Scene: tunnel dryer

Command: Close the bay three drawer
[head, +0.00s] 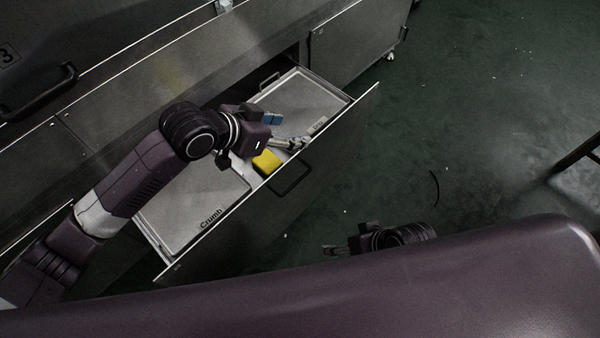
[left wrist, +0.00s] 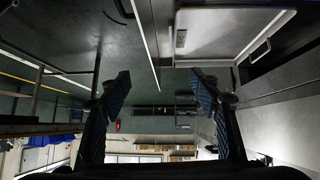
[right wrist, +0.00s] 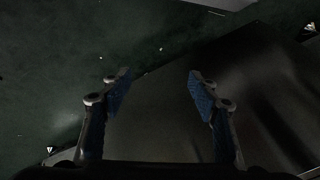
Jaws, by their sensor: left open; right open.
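The bay three drawer (head: 270,222) is pulled out from the steel cabinet, with a dark handle (head: 291,180) on its front panel. Inside it lie a crumb tray (head: 190,208), a second tray (head: 305,98) and a yellow object (head: 267,161) between them. My left gripper (head: 284,130) is open and empty above the drawer, close to the handle. In the left wrist view its fingers (left wrist: 160,90) are apart, with the drawer's edge and a tray beyond them. My right gripper (head: 335,249) is open and low in front of the drawer; its fingers (right wrist: 160,88) are apart and empty.
The cabinet front (head: 190,60) runs diagonally behind the drawer, with another dark handle (head: 40,90) at the left and a panel marked 3. Dark green floor (head: 470,120) is open at the right, with a dark table leg (head: 580,152) at the edge.

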